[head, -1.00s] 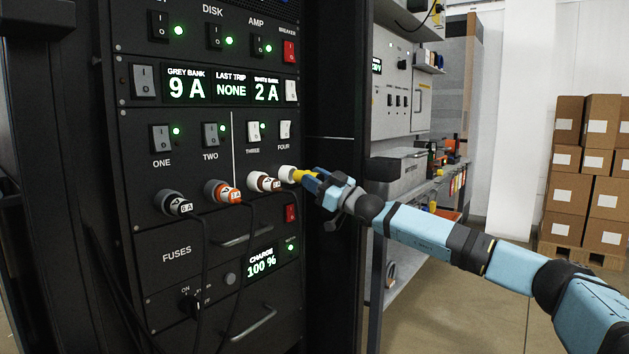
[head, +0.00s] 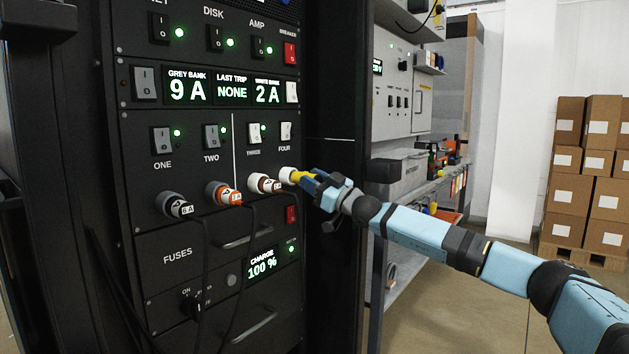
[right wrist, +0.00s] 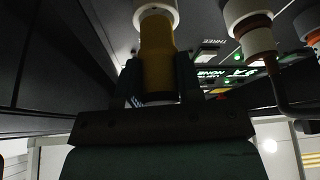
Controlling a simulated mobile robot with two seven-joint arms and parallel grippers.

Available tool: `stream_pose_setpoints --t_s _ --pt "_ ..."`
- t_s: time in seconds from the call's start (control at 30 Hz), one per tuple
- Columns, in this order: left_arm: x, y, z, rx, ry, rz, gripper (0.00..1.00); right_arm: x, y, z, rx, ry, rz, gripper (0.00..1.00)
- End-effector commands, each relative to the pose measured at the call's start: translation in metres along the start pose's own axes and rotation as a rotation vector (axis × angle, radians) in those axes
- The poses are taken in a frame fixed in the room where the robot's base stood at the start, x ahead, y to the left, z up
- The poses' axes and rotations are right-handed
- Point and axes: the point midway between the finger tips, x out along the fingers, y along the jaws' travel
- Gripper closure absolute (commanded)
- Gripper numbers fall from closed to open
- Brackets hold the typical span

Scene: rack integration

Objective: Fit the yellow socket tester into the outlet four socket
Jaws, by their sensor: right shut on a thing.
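The yellow socket tester (head: 297,177) is held by my right gripper (head: 309,181), which is shut on it. Its front end meets the white outlet four socket (head: 287,173) below the FOUR switch. In the right wrist view, the tester (right wrist: 157,62) lies between the two fingers (right wrist: 158,85), in line with the white socket ring (right wrist: 155,14), and its tip is at or inside the ring. How deep it sits cannot be told. My left gripper is not in view.
Outlets one, two and three hold plugs with black cables, the nearest being the outlet three plug (head: 264,184). A red switch (head: 291,214) sits just below outlet four. The rack's dark frame (head: 338,110) stands right of the panel. Stacked boxes (head: 575,170) are far right.

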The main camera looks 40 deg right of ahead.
Motion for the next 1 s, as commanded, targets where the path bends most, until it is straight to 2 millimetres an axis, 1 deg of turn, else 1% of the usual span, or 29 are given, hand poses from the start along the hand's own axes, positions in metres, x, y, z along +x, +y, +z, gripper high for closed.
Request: stream_pose_setpoints --t_s 0.5,1.0 --pt "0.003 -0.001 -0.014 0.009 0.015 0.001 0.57 0.013 0.0 0.004 0.0 0.0 0.0 0.92" --pt "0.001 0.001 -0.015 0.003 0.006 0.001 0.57 0.024 0.0 0.009 -0.001 0.001 0.0 0.92"
